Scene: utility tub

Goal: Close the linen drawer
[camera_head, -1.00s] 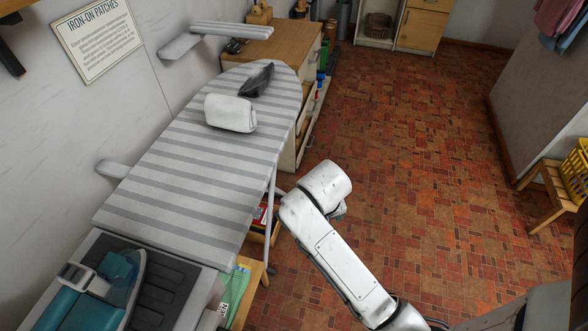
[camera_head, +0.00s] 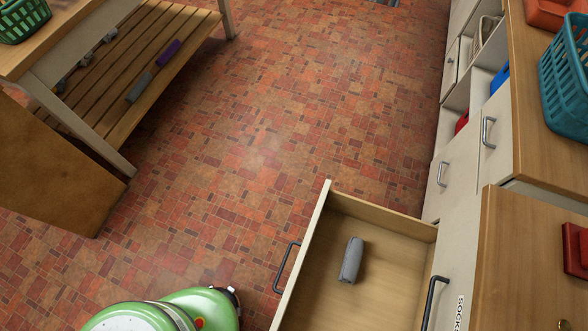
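An open wooden drawer (camera_head: 385,212) stands out to the left from the cabinet on the right. Its pale front panel (camera_head: 305,250) carries a dark handle (camera_head: 285,267) on its outer side. A grey rolled item (camera_head: 351,260) lies inside on the drawer floor. No label shows on the open drawer, so I cannot tell from the picture whether it is the linen drawer. A closed front with a dark handle (camera_head: 432,302) beside it bears a partly cut-off label (camera_head: 459,312) reading "SOCK". The near end of the open drawer is cut off. My gripper is not in view.
A teal basket (camera_head: 566,85) tops the right cabinets. The middle floor is clear.

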